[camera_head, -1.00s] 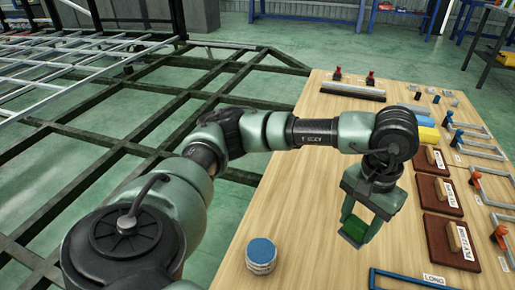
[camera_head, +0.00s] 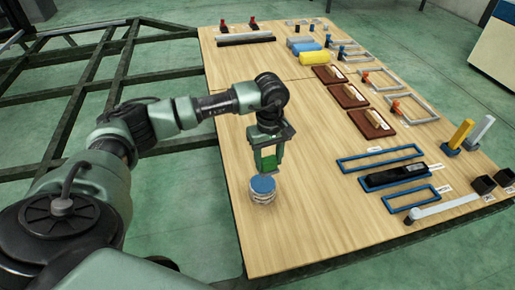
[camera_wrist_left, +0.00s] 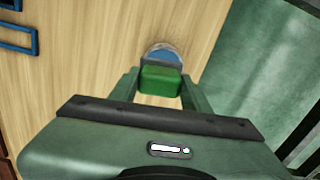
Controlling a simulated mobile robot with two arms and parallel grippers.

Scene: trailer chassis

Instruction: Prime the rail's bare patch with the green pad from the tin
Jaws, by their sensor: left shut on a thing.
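My left gripper (camera_head: 266,164) is shut on the green pad (camera_head: 269,163), which shows between its fingers. In the left wrist view the green pad (camera_wrist_left: 161,80) sits between the fingertips. The tin (camera_head: 262,198) is a short round can with a blue top, standing on the wooden table near its left edge. The gripper and pad are just above and behind the tin in the head view. In the left wrist view the tin (camera_wrist_left: 164,54) shows just beyond the pad, partly hidden by it. I cannot tell whether pad and tin touch. My right gripper is not in view. The rail's bare patch cannot be made out.
The wooden table (camera_head: 300,230) is clear around the tin. Brown boards (camera_head: 349,95) with handles lie to the right, with blue frames (camera_head: 380,158) nearer the front. The dark chassis frame (camera_head: 70,100) stands left of the table.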

